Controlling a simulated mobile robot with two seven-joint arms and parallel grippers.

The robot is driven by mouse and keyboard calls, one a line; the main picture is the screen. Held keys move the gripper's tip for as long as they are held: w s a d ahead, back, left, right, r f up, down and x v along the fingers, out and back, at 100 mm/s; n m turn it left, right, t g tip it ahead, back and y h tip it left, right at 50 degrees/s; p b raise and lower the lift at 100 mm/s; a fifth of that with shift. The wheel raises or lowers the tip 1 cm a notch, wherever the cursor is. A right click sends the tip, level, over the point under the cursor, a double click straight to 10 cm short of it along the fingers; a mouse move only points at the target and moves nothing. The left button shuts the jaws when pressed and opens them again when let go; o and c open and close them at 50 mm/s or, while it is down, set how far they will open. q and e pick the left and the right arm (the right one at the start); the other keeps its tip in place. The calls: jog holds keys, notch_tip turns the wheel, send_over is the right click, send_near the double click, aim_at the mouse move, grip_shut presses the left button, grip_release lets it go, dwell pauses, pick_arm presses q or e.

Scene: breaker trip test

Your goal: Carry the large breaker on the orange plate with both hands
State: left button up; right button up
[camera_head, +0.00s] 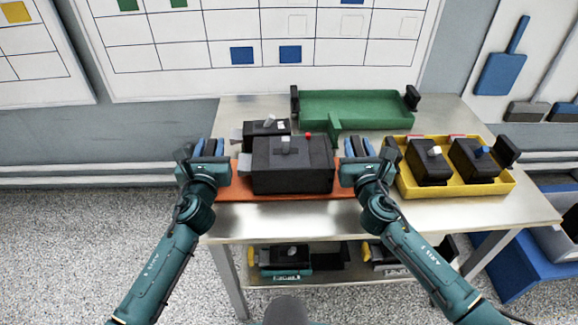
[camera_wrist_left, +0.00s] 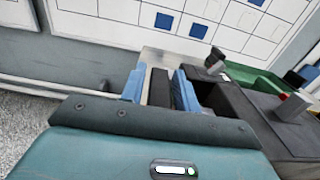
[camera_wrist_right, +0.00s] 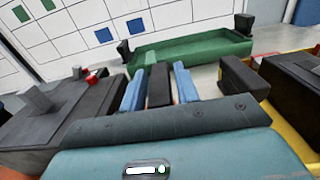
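The large breaker (camera_head: 292,172) is a dark grey box with a light lever and a red button, upright on the orange plate (camera_head: 300,195). The plate lies over or on the steel table; whether it touches is unclear. My left gripper (camera_head: 209,148) is at the plate's left end and my right gripper (camera_head: 359,148) at its right end. In the left wrist view a dark upright piece (camera_wrist_left: 158,86) stands between the blue fingers, with a thin light gap beside it. In the right wrist view a similar dark piece (camera_wrist_right: 159,86) nearly fills the finger gap. Firm contact cannot be told.
A smaller breaker (camera_head: 266,130) stands just behind the large one. An empty green tray (camera_head: 360,107) with black end handles lies at the back. A yellow tray (camera_head: 455,190) with two breakers is close to my right gripper. The table's front strip (camera_head: 300,220) is bare.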

pick_arm(q)
grip_shut()
pick_arm(e)
grip_shut()
dwell(0.7)
pick_arm(q)
jog(key=shift+w+r, duration=0.1)
jog(key=shift+r, duration=0.2)
pick_arm(e)
jog(key=shift+w+r, duration=0.1)
jog(key=shift+r, duration=0.2)
